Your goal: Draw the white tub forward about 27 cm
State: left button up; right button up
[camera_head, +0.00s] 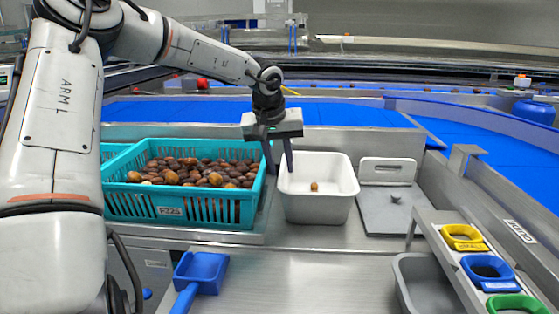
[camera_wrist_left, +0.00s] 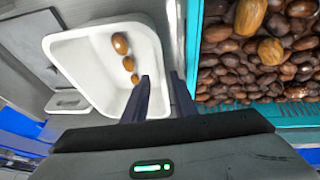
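The white tub (camera_head: 318,210) stands upright on the steel bench, right of the teal crate. In the left wrist view the tub (camera_wrist_left: 75,47) shows a few brown dates (camera_wrist_left: 121,44) in it. My left gripper (camera_head: 281,172) points down at the tub's left wall. One finger is inside the tub and the other is outside, on the crate side. In the left wrist view the fingers (camera_wrist_left: 160,80) stand apart with the tub's rim between them; I see no clear grip on it. My right gripper is not in view.
The teal crate (camera_head: 180,208) full of dates stands close at left. A blue scoop (camera_head: 200,272) lies at the front. A grey plate (camera_head: 392,210) lies right of the tub. A grey bin (camera_head: 425,285) and coloured-ring rack (camera_head: 463,238) stand front right. Bare bench lies before the tub.

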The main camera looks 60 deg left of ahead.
aim_at(285, 185)
pick_arm(q)
jog(key=b+x, duration=0.1)
jog(key=x, duration=0.8)
grip_shut()
